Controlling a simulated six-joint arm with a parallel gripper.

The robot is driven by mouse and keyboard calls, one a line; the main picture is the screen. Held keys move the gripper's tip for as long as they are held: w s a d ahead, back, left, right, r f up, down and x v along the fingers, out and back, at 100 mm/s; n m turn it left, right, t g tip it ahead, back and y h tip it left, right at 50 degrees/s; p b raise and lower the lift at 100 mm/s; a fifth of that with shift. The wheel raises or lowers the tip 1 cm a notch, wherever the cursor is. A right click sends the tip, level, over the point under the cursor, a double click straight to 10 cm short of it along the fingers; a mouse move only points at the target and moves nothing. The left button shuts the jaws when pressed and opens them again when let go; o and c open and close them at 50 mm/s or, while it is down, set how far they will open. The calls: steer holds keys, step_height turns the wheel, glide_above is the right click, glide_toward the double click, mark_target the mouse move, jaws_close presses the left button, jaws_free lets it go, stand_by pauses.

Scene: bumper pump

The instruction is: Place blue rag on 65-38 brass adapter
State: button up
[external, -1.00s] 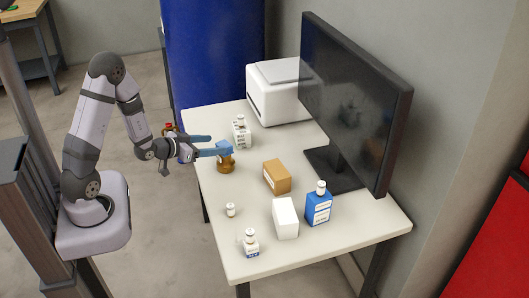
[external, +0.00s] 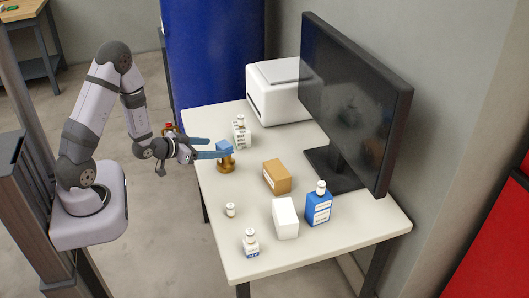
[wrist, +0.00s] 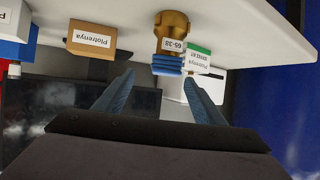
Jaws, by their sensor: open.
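The 65-38 brass adapter (external: 227,165) stands upright on the table near its left edge. The blue rag (external: 224,146), a small folded block, rests on top of it. In the wrist view the adapter (wrist: 172,26), with its "65-38" label, shows top-down in the picture, and the rag (wrist: 167,65) sits against its end. My gripper (external: 213,147) is open just left of the rag. In the wrist view its two blue fingers are spread wide (wrist: 158,85), with the rag beyond the tips and nothing held between them.
A white labelled bottle (external: 241,134) stands just behind the adapter. A monitor (external: 355,100) and white machine (external: 275,92) occupy the back.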

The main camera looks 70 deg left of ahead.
steer(key=s+d+m+g+h, duration=0.25)
steer(key=d+g, duration=0.35)
steer(key=d, duration=0.7)
steer(key=s+d+r+m+g+h, duration=0.1)
steer(key=s+d+r+g, duration=0.1)
steer(key=s+d, duration=0.3)
steer(key=s+d+r+g+h, duration=0.1)
steer(key=s+d+g, duration=0.2)
steer(key=s+d, duration=0.3)
steer(key=shift+s+r+m+g, duration=0.35)
steer(key=shift+s+g, duration=0.05)
steer(key=shift+s, duration=0.85)
step_height(320, 180, up, 2)
steer(key=shift+r+p, duration=0.1)
steer(key=shift+p, duration=1)
